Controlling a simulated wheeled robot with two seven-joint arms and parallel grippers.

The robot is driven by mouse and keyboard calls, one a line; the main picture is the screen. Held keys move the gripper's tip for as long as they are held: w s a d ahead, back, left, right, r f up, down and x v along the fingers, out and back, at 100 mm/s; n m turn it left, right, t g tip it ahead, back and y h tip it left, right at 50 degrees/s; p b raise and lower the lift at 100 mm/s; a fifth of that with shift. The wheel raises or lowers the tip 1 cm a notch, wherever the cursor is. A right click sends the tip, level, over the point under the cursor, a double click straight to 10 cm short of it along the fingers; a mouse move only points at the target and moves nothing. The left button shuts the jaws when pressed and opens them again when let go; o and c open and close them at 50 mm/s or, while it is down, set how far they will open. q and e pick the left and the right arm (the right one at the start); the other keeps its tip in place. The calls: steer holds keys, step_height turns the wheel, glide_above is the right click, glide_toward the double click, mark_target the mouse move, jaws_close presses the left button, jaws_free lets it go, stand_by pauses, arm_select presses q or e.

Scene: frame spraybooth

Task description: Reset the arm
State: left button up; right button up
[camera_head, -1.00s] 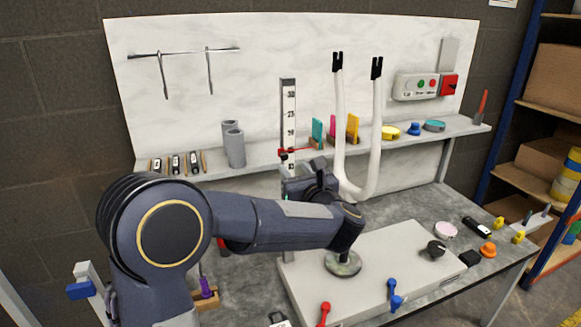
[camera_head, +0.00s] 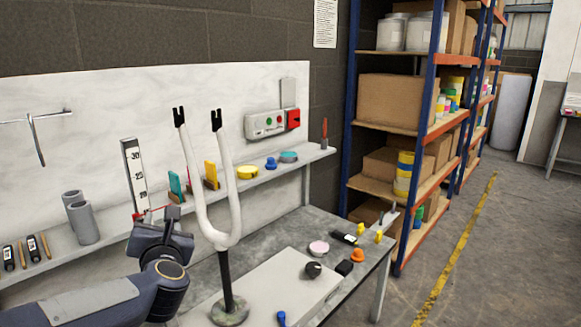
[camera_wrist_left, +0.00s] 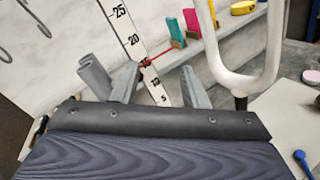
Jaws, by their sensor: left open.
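My left arm comes in at the lower left of the head view. Its left gripper (camera_head: 160,238) is beyond the wrist, left of the white two-pronged fork (camera_head: 237,195). In the left wrist view the gripper (camera_wrist_left: 160,85) has its two fingers spread apart with nothing between them. The ruler (camera_wrist_left: 135,42) with its red pointer (camera_wrist_left: 148,61) stands beyond the fingers. The fork stands upright on a dark post with a round base (camera_head: 229,310) and also shows at the right of the wrist view (camera_wrist_left: 212,45). My right gripper is in neither view.
A narrow shelf (camera_head: 300,158) carries grey tubes (camera_head: 83,220), coloured cards and small discs. The bench holds a pale panel (camera_head: 285,283) with a black knob (camera_head: 313,270). A storage rack (camera_head: 436,70) stands to the right, with open floor (camera_head: 490,270) beyond the yellow line.

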arm_select(q)
steer(key=s+d+m+g+h+p, duration=0.15)
steer(key=s+d+m+h, duration=0.4)
steer(key=m, duration=0.55)
steer(key=s+d+m+g+h+p, duration=0.1)
steer(key=s+d+m+h+p, duration=0.15)
steer(key=s+m+h, duration=0.5)
steer(key=s+f+m+g+y+p, duration=0.1)
steer(key=s+f+m+g, duration=0.3)
steer(key=s+m, duration=0.3)
steer(key=s+f+m+g+p, duration=0.2)
steer(key=s+f+m, duration=0.3)
steer(key=s+m, duration=0.3)
steer(key=s+g, duration=0.1)
steer(key=s, duration=0.2)
steer(key=shift+s+g+y, duration=0.15)
steer(key=shift+g+y, duration=0.2)
steer(key=shift+y, duration=0.05)
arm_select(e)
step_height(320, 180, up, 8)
